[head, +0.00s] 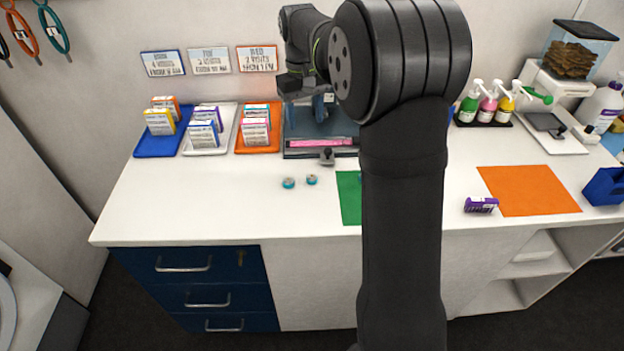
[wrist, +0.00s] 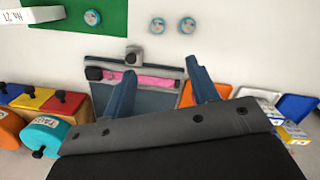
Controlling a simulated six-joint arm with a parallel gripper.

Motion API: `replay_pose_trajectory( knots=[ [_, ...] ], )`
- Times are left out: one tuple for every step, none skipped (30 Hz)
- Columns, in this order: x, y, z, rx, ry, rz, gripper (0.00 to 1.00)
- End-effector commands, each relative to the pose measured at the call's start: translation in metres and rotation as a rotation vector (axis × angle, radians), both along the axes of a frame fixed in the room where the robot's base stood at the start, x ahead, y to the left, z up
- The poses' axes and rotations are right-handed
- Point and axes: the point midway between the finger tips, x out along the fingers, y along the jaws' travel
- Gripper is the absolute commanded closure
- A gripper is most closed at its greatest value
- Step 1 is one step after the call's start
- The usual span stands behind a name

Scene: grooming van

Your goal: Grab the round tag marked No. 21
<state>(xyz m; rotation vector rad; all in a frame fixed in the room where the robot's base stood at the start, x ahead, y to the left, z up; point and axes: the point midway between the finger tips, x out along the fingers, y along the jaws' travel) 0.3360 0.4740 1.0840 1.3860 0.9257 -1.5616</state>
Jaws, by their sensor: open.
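Two small round teal-rimmed tags lie on the white counter, the left tag (head: 288,183) and the right tag (head: 312,180). In the wrist view they show at the top as one tag (wrist: 187,25) and another (wrist: 157,25). A third round tag (wrist: 92,17) lies on the green mat (wrist: 60,42), mostly hidden by my arm in the head view. A white piece (wrist: 32,17) reading "No. 21" is at the mat's corner. The tags' own markings are too small to read. My gripper (wrist: 162,88) is open and empty, above the grey tray, apart from all tags.
The grey tray (head: 300,152) with a pink strip and dark-knobbed clip lies behind the tags. Blue, white and orange trays (head: 258,140) with small boxes stand left. Pump bottles (head: 488,105), an orange mat (head: 528,190) and a purple item (head: 480,205) are right. The front-left counter is clear.

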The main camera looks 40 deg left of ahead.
Motion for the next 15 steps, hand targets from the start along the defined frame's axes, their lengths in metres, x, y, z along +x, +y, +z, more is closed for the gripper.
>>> replay_pose_trajectory(
  knots=[
    [-0.001,0.0,-0.006,-0.002,0.0,0.002,0.46],
    [-0.001,-0.001,-0.01,-0.004,0.001,0.002,0.46],
    [-0.001,-0.002,-0.017,-0.005,0.001,0.002,0.46],
    [-0.002,-0.003,-0.023,-0.005,0.002,0.002,0.46],
    [-0.002,-0.004,-0.03,-0.006,0.003,0.001,0.46],
    [-0.002,-0.005,-0.039,-0.005,0.002,0.001,0.46],
    [-0.003,-0.006,-0.046,-0.006,0.004,0.001,0.46],
    [-0.003,-0.007,-0.052,-0.005,0.002,0.001,0.46],
    [-0.003,-0.008,-0.061,-0.005,0.003,0.001,0.46],
    [-0.004,-0.009,-0.068,-0.005,0.003,0.001,0.46],
    [-0.004,-0.009,-0.074,-0.004,0.003,0.001,0.46],
    [-0.004,-0.01,-0.083,-0.006,0.004,0.0,0.46],
    [-0.004,-0.011,-0.089,-0.004,0.003,0.0,0.46],
    [-0.005,-0.012,-0.094,-0.004,0.003,0.0,0.46],
    [-0.005,-0.012,-0.1,-0.003,0.002,0.0,0.46]
  ],
)
